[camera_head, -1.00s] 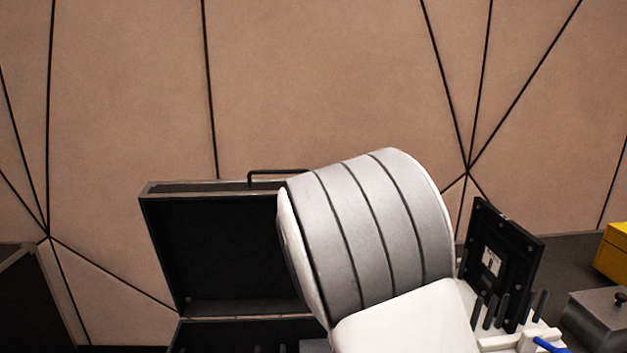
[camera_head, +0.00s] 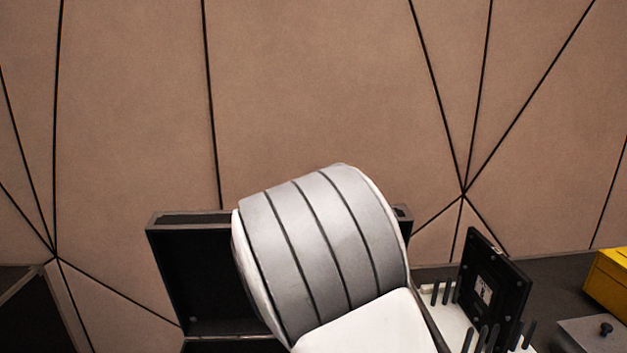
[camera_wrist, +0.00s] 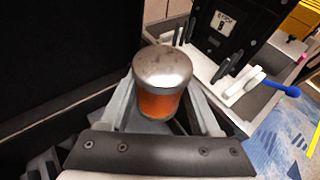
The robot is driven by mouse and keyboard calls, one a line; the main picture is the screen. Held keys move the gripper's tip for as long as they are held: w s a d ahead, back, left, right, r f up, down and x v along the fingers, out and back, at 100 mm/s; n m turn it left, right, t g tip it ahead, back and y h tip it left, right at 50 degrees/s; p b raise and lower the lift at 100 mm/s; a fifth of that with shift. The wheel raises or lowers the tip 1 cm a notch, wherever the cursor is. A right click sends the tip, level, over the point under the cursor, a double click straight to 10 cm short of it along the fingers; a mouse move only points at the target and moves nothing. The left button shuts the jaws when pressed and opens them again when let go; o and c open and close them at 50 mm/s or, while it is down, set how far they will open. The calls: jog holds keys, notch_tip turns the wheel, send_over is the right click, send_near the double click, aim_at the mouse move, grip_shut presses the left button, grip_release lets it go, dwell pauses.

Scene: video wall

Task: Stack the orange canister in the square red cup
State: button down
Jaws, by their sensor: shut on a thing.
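The orange canister (camera_wrist: 160,102) has a domed metal lid and an orange body. In the wrist view it stands between the two fingers of my gripper (camera_wrist: 167,112), which is shut on it. My gripper and the canister do not show in the head view, where my arm covers the middle of the picture. I cannot make out the square red cup in either view.
An open black case (camera_head: 205,275) stands behind my arm. A white rack with black pegs (camera_head: 450,318) and an upright black panel (camera_head: 492,290) is to the right. A yellow box (camera_head: 608,277) and a grey box (camera_head: 597,335) lie farther right. A blue-tipped white part (camera_wrist: 285,90) shows in the wrist view.

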jog(key=shift+s+a+r+m+g+h+p, duration=0.1)
jog(key=shift+s+r+m+g+h+p, duration=0.4)
jog(key=shift+p, duration=0.6)
jog(key=shift+w+a+r+m+g+h+p, duration=0.1)
jog(key=shift+r+m+h+p, duration=0.2)
jog(key=shift+r+p, duration=0.6)
jog(key=shift+s+r+m+g+h+p, duration=0.3)
jog(key=shift+r+m+p, duration=0.1)
jog(key=shift+p, duration=0.85)
jog(key=shift+s+r+m+g+h+p, duration=0.2)
jog(key=shift+s+m+g+h+p, duration=0.15)
jog(key=shift+p, duration=0.5)
jog(key=shift+s+a+p, duration=0.1)
jog(key=shift+s+p, duration=0.1)
jog(key=shift+p, duration=0.1)
notch_tip(320, 180, down, 6)
jog(key=s, duration=0.1)
jog(key=shift+s, duration=0.3)
